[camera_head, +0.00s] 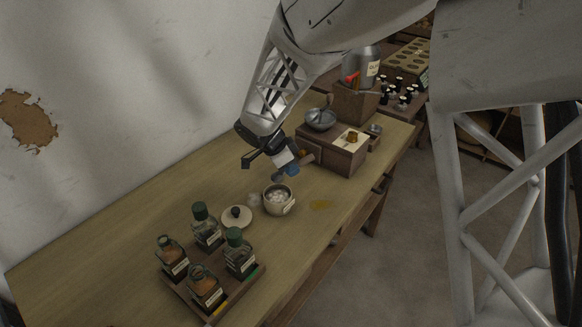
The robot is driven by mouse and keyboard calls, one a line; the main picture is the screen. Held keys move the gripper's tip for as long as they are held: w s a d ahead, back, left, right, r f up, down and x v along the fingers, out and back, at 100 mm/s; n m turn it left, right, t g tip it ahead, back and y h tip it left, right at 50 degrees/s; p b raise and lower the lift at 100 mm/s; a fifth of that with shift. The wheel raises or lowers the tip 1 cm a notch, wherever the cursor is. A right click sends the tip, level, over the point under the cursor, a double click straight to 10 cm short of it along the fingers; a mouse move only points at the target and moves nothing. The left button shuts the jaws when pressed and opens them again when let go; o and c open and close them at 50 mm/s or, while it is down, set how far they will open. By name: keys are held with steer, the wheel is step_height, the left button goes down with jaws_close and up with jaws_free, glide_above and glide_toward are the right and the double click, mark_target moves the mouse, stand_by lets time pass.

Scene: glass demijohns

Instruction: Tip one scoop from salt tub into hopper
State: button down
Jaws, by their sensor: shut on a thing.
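A cream tub (278,203) with white lumpy contents and a pale label stands open on the bench; it looks like the salt tub.
A pale lid with a black knob (237,217) lies left of the tub. A grey canister (361,66) stands at the back.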

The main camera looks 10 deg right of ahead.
mark_target(278, 176)
steer(key=shift+f, duration=0.1)
steer(key=shift+s+a+f+t+h, duration=0.15)
steer(key=shift+a+f+h, duration=0.25)
steer(key=shift+f+h, duration=0.3)
steer(key=shift+a+f+t+h, duration=0.1)
steer(key=shift+a+f+h, duration=0.25)
steer(key=shift+f+h, duration=0.35)
steer(key=shift+s+a+f+t+h, duration=0.15)
steer(key=shift+a+f+h, duration=0.25)
steer(key=shift+f+h, duration=0.3)
steer(key=shift+f, duration=1.45)
steer(key=shift+r, duration=0.2)
steer(key=shift+w+r, duration=0.1)
steer(key=shift+r, duration=1.05)
steer(key=shift+d+r, duration=0.1)
steer(key=shift+r, duration=0.2)
steer(key=shift+w+d+r+g+y, duration=0.15)
steer(key=shift+d+r+y, duration=0.2)
steer(key=shift+r+y, duration=0.3)
steer(key=shift+d+r+g+y, duration=0.1)
steer(key=shift+d+r+y, duration=0.25)
steer(key=shift+r+y, duration=0.35)
steer(key=shift+w+d+r+g+y, duration=0.15)
steer(key=shift+d+r+y, duration=0.2)
steer(key=shift+r+y, duration=0.3)
steer(key=shift+s, duration=0.1)
